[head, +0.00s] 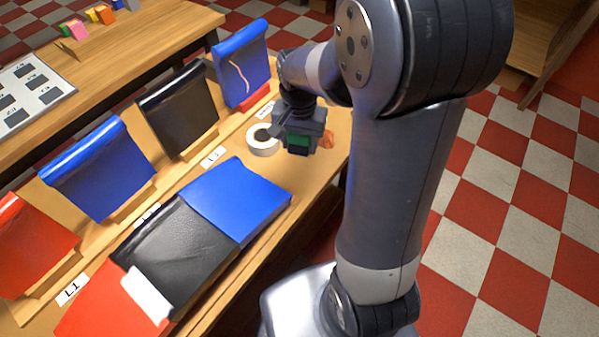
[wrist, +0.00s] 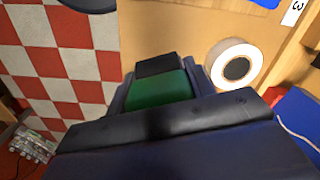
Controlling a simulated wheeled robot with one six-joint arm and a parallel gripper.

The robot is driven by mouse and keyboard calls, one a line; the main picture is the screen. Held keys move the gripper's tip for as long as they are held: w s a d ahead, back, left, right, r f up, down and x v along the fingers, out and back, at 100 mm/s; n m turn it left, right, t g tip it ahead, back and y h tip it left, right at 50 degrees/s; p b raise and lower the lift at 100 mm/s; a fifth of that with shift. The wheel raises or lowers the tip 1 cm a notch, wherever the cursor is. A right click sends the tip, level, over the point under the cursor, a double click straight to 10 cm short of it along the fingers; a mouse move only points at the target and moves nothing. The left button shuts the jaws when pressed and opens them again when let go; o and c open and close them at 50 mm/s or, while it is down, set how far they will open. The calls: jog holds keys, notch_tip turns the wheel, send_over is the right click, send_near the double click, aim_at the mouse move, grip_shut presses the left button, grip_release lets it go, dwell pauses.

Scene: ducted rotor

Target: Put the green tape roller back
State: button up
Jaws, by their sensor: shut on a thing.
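The green tape roller (head: 299,143) is held in my gripper (head: 300,138), above the right end of the near wooden table. In the wrist view the green tape roller (wrist: 160,90) shows as a green block with a dark part at its far end. It sits between the two fingers of my gripper (wrist: 163,84). A white tape roll (head: 262,140) lies on the table just left of my gripper. It also shows to the right of the held roller in the wrist view (wrist: 216,67). I cannot tell whether the roller touches the table.
Red, black and blue pieces (head: 237,200) cover the table's front. Upright blue and black panels (head: 178,112) stand along its back, with labels such as L1 and L3 (head: 213,157). A red item (head: 256,98) lies behind my gripper. An orange item (head: 327,140) shows beside it.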

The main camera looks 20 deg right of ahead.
notch_tip(320, 180, down, 9)
jog(key=shift+r, duration=0.2)
jog(key=shift+b, duration=0.35)
jog(key=shift+f, duration=0.25)
jog(key=o, duration=0.9)
jog(key=shift+r, duration=0.1)
jog(key=shift+o, duration=0.2)
notch_tip(320, 180, up, 12)
jog(key=shift+r+p, duration=0.2)
jog(key=shift+p, duration=0.45)
jog(key=shift+f, duration=0.15)
